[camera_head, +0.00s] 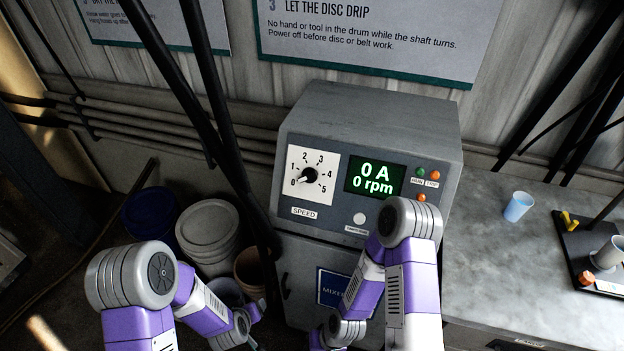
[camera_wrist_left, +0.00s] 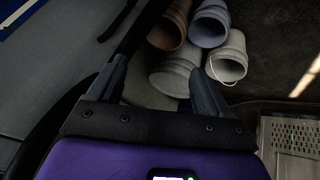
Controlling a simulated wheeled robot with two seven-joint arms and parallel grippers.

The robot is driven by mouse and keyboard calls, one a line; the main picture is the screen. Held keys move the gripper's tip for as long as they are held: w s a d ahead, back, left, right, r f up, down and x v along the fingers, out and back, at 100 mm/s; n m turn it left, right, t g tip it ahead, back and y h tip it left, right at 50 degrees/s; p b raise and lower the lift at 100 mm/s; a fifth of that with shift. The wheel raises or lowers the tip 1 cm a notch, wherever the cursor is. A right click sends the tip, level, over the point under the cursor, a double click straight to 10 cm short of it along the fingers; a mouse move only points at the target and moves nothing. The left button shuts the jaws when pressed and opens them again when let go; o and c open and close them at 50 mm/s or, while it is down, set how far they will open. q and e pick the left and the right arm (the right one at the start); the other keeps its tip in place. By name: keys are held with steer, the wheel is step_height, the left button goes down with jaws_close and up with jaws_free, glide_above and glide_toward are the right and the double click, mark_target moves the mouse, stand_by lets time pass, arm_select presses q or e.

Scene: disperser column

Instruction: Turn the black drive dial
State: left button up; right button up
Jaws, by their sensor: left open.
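The black drive dial (camera_head: 308,175) sits on a white scale plate marked 0 to 5, labelled SPEED, on the front of the grey drive cabinet (camera_head: 370,115). Its pointer is toward 0 at the lower left. The green display (camera_head: 375,176) beside it reads 0 A and 0 rpm. My left gripper (camera_wrist_left: 158,78) is open and empty in the left wrist view, pointing down toward the buckets; the dial is not in that view. In the head view both arms are low in front of the cabinet, below the dial, and neither gripper's fingers show clearly.
Black poles (camera_head: 213,85) slant down just left of the dial. Several buckets (camera_head: 207,228) stand on the floor at the left. A grey bench (camera_head: 500,265) at the right holds a blue cup (camera_head: 518,206) and a dark stand. The space directly before the dial is clear.

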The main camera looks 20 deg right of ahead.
arm_select(q)
steer(key=w+d+r+t, duration=0.4)
steer(key=w+d+r, duration=0.2)
steer(key=r, duration=0.4)
steer(key=t+h+p, duration=0.2)
steer(key=t, duration=0.5)
glide_toward(307, 178)
steer(key=shift+n+h, duration=0.3)
steer(key=x, duration=0.6)
steer(key=shift+w+a+f, duration=0.1)
steer(key=shift+w, duration=0.3)
steer(key=shift+w+d, duration=0.2)
steer(key=shift+w, duration=0.45)
steer(key=shift+c, duration=0.4)
steer(key=c, duration=1)
steer(key=shift+o, duration=0.2)
